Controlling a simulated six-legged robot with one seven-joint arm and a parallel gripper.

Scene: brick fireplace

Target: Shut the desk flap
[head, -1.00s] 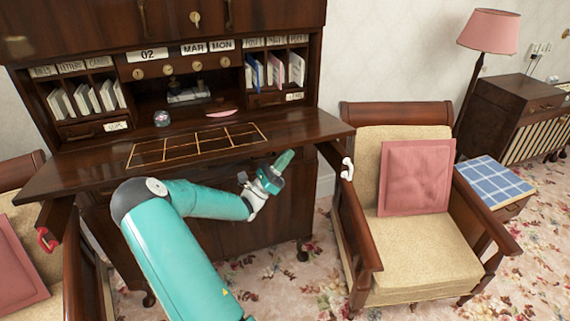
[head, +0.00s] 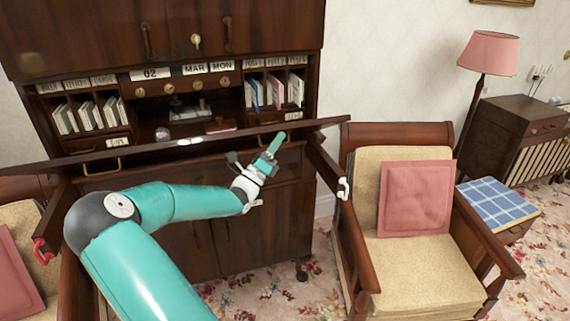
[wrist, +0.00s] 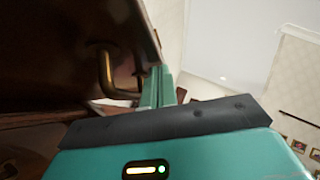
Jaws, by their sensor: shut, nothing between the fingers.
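The desk flap (head: 130,152) is dark wood, hinged at the front of the tall desk. It is tilted partway up and shows almost edge-on in the head view, its inlaid top hidden. Its outer face carries brass handles, one at the left (head: 102,167). My gripper (head: 274,143) is shut and empty, at the outer face near the flap's right end; contact is not clear. In the wrist view the shut fingers (wrist: 158,88) point up beside a brass handle (wrist: 108,75) on the dark wood (wrist: 50,45).
Desk compartments hold cards and letters; a glass ball (head: 162,133) and a pink item (head: 221,126) sit inside. A cushioned armchair (head: 415,245) stands close on the right, another (head: 20,270) on the left. Lower cabinet doors (head: 250,235) are below the flap.

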